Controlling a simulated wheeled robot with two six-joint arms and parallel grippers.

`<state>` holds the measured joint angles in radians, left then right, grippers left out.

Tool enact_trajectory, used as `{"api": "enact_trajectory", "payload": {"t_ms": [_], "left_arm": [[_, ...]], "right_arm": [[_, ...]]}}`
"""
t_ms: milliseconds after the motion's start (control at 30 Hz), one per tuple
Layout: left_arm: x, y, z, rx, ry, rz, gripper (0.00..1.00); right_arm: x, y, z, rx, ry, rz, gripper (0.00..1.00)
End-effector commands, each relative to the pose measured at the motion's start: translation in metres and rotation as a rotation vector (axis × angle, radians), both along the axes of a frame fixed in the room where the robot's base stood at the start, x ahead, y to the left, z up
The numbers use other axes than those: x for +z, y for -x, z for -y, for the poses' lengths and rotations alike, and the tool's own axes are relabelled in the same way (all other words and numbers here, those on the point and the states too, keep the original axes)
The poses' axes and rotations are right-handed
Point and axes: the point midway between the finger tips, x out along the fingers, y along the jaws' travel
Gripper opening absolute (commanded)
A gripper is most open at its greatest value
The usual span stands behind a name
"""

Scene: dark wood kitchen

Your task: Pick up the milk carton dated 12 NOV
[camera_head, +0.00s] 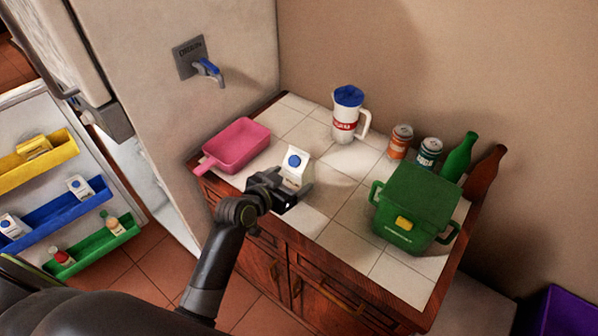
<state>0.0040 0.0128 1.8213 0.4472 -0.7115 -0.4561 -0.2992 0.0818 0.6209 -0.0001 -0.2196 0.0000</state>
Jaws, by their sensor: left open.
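A white milk carton with a blue cap (296,168) stands on the tiled counter (318,205) near its front left edge. No date on it can be read from here. My left gripper (288,192) is open at the carton's lower front, and its dark fingers hide part of the carton's base. I cannot tell if the fingers touch it. Two more white cartons with blue caps, one (79,187) and another (12,226), stand in the blue door bin (52,217) of the open fridge at the left. Their dates cannot be read either. My right gripper is not in view.
A pink pan (237,144) lies left of the carton. A white jug with a blue lid (346,114), two cans (400,142), bottles (459,157) and a green lidded box (415,205) stand behind and right. Bare tiles lie between carton and box.

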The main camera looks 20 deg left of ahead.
Motion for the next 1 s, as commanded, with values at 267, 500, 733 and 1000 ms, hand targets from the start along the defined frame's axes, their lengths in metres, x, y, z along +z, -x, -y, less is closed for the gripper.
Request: {"api": "enact_trajectory", "payload": {"t_ms": [267,500,733,1000], "left_arm": [[-0.004,-0.012,0.003,-0.001,0.000,-0.001,0.82],[-0.016,-0.036,0.007,-0.001,0.001,-0.001,0.82],[-0.023,-0.049,0.011,0.000,-0.001,0.000,0.82],[-0.024,-0.050,0.011,0.000,0.000,0.001,0.82]], "right_arm": [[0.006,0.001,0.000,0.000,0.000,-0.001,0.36],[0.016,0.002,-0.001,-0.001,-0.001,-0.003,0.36],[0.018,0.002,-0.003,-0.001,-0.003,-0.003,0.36],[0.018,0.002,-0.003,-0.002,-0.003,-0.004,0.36]]}}
